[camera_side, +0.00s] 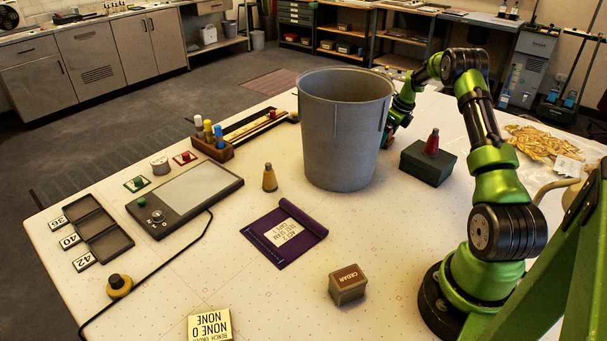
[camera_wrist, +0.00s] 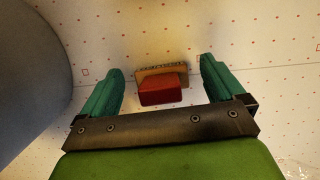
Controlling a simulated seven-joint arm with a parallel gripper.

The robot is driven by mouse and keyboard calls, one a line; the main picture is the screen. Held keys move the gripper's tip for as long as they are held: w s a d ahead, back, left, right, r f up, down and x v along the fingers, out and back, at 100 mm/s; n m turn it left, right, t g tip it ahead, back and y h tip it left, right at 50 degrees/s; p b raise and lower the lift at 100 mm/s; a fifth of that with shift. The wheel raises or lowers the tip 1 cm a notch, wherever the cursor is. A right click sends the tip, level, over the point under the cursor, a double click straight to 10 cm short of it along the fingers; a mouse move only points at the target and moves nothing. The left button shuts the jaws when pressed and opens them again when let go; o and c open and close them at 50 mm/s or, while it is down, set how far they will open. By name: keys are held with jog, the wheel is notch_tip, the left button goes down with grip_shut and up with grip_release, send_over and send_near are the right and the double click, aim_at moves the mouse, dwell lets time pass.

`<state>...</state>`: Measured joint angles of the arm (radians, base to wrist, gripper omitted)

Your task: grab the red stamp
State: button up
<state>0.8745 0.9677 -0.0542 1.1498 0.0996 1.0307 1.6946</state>
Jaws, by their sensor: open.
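A small red block with a tan, lettered edge behind it lies between my fingers in the wrist view; it appears to be the red stamp (camera_wrist: 163,91). It rests on the white dotted tabletop (camera_wrist: 225,38). My gripper (camera_wrist: 161,70) is open, with one teal finger on each side of it and a gap to each. I cannot tell how far the fingertips are above the table. In the side view my gripper (camera_side: 388,132) is low behind the bin's right edge, partly hidden. The red block does not show there.
A tall grey bin (camera_side: 345,140) stands close beside my gripper and fills the wrist view's left edge. A tablet (camera_side: 187,198), purple cloth (camera_side: 292,243) and cedar block (camera_side: 347,290) lie farther off.

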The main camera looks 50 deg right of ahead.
jog(key=shift+f, duration=0.2)
jog(key=shift+w, duration=0.1)
jog(key=c, duration=1.2)
jog(key=shift+o, duration=0.2)
